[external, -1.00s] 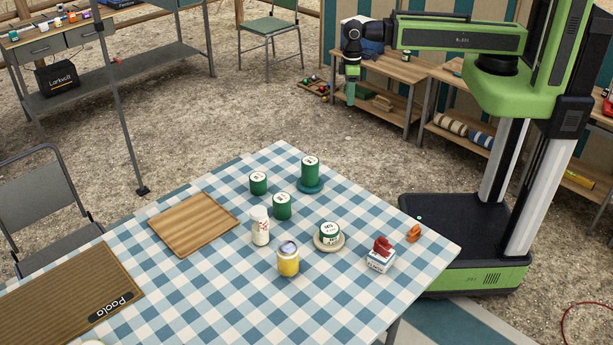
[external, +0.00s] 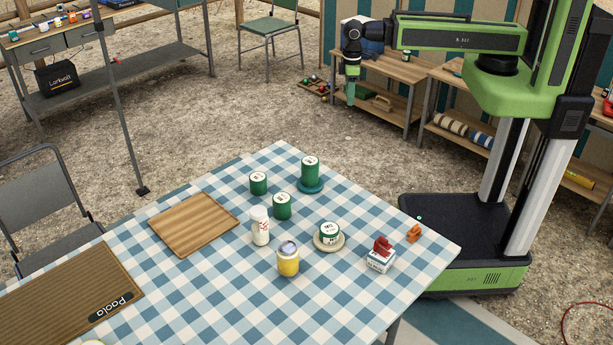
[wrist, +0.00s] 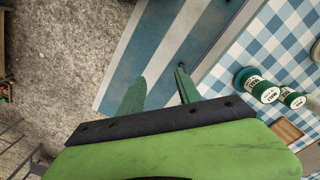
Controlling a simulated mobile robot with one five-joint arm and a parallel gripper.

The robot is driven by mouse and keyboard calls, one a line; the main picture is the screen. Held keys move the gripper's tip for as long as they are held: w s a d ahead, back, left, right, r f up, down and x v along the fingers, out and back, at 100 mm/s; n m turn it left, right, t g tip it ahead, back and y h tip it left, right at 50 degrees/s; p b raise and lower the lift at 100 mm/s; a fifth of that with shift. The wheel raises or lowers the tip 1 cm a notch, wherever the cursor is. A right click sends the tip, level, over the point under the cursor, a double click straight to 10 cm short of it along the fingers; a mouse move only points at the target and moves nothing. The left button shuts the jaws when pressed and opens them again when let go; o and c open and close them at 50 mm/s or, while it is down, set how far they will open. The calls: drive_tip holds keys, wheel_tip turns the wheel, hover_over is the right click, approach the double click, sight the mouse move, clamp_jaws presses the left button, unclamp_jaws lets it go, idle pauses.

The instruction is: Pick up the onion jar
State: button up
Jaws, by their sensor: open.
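Several green jars with white lids stand on the checked table (external: 200,290). One jar (external: 258,184) is at the back left, one (external: 282,207) is in front of it, and a taller one (external: 310,168) stands on a teal coaster (external: 312,188). A shorter jar (external: 329,232) sits on a pale saucer (external: 328,246). Their labels are too small to tell which is the onion jar. My gripper (external: 351,95) hangs beyond the table's far edge, apart from all jars. In the wrist view my gripper (wrist: 160,76) is open and empty; two green jars show at right, one nearer (wrist: 264,91).
A white bottle (external: 260,226), a yellow jar (external: 288,262), a white box with a red top (external: 381,258) and an orange item (external: 414,233) stand near the jars. A wooden board (external: 194,224) lies to their left. Wooden shelves (external: 390,75) stand behind my gripper.

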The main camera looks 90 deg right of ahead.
drive_tip(key=shift+o, duration=0.2)
drive_tip(key=o, duration=0.7)
